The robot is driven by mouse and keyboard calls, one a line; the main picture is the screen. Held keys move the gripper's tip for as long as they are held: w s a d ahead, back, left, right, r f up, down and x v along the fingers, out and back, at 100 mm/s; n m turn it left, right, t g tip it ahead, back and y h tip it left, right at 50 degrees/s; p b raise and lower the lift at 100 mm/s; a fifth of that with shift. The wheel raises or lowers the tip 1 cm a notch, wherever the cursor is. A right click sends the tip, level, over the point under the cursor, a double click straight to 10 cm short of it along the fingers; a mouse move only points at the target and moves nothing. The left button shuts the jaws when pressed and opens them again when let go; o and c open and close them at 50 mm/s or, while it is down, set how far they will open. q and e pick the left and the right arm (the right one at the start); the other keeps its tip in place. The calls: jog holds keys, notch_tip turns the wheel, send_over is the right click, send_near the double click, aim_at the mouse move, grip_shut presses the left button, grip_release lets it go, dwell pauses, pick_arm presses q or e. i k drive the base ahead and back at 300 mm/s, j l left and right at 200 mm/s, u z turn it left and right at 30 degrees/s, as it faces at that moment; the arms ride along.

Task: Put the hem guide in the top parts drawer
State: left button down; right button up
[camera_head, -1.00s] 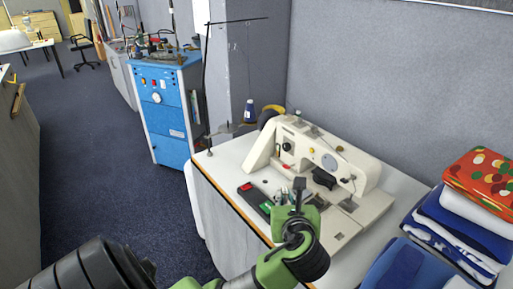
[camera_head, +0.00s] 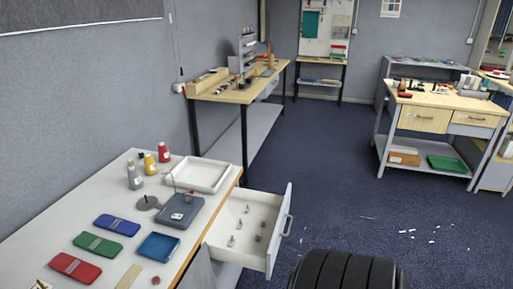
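An open white drawer (camera_head: 279,234) sticks out to the right from under the near table; it looks like the parts drawer. Several small metal parts (camera_head: 239,224) lie spread on its floor. I cannot pick out the hem guide for certain in this view. Neither of my grippers is in view; only a black ribbed part of my own body shows at the bottom edge.
The near table (camera_head: 60,231) holds red, green and blue flat cases, a blue tray (camera_head: 158,247), a white tray (camera_head: 197,174), a grey-blue box (camera_head: 180,211) and thread cones (camera_head: 163,153). Open floor (camera_head: 350,200) lies right of the drawer. Workbenches (camera_head: 436,110) stand farther back.

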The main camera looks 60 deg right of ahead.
aim_at(268, 213)
jog(key=l+z, duration=0.25)
jog(key=l, duration=0.15)
jog(key=i+l+z, duration=0.25)
jog(key=l+z, duration=0.3)
jog(key=l, duration=0.2)
jog(key=i+l+z, duration=0.5)
jog(key=l, duration=0.15)
jog(key=i+l, duration=0.25)
jog(key=l, duration=0.15)
jog(key=i+l, duration=0.55)
jog(key=l, duration=0.25)
jog(key=l+z, duration=0.05)
